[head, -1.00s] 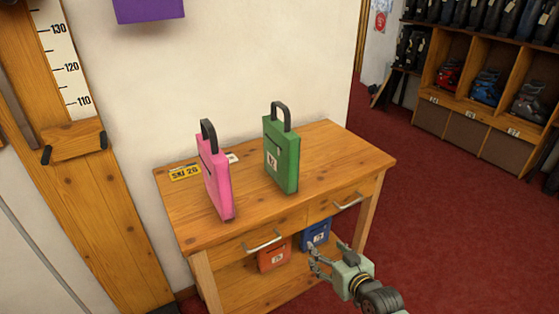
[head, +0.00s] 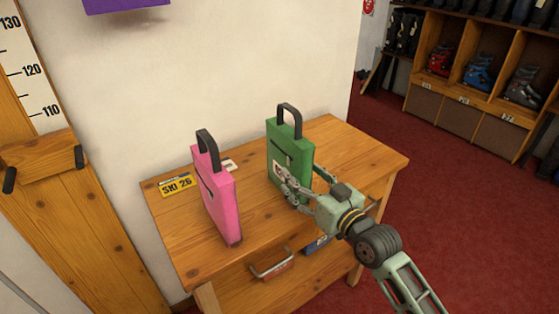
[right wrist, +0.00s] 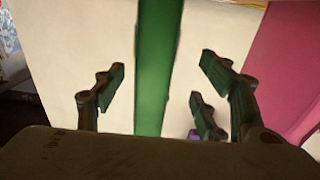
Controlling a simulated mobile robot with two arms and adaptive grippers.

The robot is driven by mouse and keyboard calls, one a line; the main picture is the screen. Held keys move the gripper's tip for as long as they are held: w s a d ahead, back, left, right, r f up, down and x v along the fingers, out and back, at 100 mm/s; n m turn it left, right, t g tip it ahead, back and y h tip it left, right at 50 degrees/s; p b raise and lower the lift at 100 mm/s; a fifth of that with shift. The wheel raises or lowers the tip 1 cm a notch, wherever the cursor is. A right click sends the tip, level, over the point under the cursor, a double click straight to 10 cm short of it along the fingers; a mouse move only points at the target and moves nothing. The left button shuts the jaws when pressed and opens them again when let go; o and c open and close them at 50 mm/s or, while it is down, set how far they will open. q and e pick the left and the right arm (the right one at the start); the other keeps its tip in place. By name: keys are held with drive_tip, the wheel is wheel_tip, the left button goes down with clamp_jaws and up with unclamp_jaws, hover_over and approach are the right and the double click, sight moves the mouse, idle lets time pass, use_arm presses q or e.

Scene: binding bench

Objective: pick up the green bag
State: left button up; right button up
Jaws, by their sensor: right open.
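The green bag (head: 288,146) stands upright on the wooden table, its black handle on top. In the right wrist view the green bag (right wrist: 157,65) shows as a narrow upright strip between my fingers. My right gripper (head: 302,183) is open in front of the bag's lower part and hides some of it. In the right wrist view the open right gripper (right wrist: 160,95) has a finger on the left and two on the right, with gaps to the bag's sides. I cannot tell whether any finger touches it. My left gripper is not in view.
A pink bag (head: 217,195) stands on the table (head: 345,150) just left of the green one. A yellow plate (head: 175,186) lies at the back left. A blue bag (head: 316,244) is partly visible below. A purple object (head: 120,5) is at the top. The table's right end is clear.

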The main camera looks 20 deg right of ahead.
sight(288, 156)
drive_tip(key=shift+r+x, duration=0.15)
drive_tip(key=shift+x, duration=0.7)
drive_tip(key=shift+r+x, duration=0.1)
drive_tip(key=shift+x, duration=0.75)
drive_tip(key=x, duration=0.3)
drive_tip(key=p+x, duration=0.1)
drive_tip(key=x, duration=0.1)
drive_tip(key=shift+w+d+r, duration=0.1)
drive_tip(key=shift+w+d, duration=0.05)
drive_tip(key=shift+d, duration=0.15)
clamp_jaws()
drive_tip(key=shift+r, duration=0.15)
